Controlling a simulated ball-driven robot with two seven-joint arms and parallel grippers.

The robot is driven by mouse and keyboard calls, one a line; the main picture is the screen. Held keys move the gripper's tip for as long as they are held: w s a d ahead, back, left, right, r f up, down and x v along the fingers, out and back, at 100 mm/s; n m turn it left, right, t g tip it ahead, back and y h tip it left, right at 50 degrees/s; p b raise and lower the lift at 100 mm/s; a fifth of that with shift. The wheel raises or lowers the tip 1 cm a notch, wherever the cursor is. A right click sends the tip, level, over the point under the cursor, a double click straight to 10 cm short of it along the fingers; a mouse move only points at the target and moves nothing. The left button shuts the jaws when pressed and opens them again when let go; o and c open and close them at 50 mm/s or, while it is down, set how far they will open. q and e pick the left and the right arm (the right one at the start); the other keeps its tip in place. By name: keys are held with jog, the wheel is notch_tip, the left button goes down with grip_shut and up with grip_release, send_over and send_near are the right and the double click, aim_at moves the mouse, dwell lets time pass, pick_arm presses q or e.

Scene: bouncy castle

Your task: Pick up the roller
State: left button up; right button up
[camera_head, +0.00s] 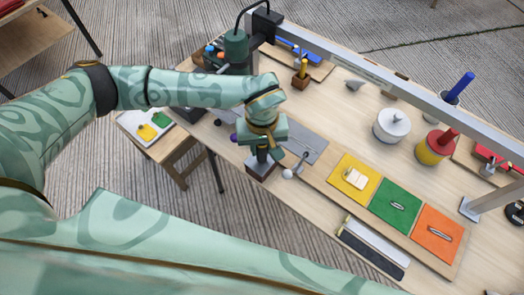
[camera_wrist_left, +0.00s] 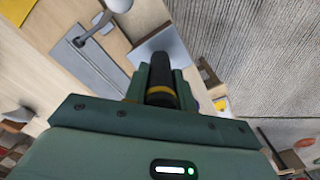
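My left gripper (camera_head: 264,155) points down at the near left edge of the workbench. Below it is a small dark block with a pale top (camera_head: 262,170). In the left wrist view, a black upright handle with a yellow band (camera_wrist_left: 160,80) stands between the green fingers of my left gripper (camera_wrist_left: 160,78), close to both. I cannot tell whether they press on it. The handle's lower end meets a light grey square face (camera_wrist_left: 160,46). It may be the roller's handle, but the roller's shape is hidden. My right gripper is not in view.
Yellow (camera_head: 354,179), green (camera_head: 397,205) and orange (camera_head: 437,234) squares lie on a board to the right. A metal rail (camera_head: 380,75) crosses above the bench. A side table (camera_head: 170,150) is at left.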

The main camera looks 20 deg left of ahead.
pick_arm(q)
notch_tip(320, 180, up, 10)
jog(key=p, duration=0.2)
jog(key=shift+r+p, duration=0.25)
jog(key=shift+p, duration=0.1)
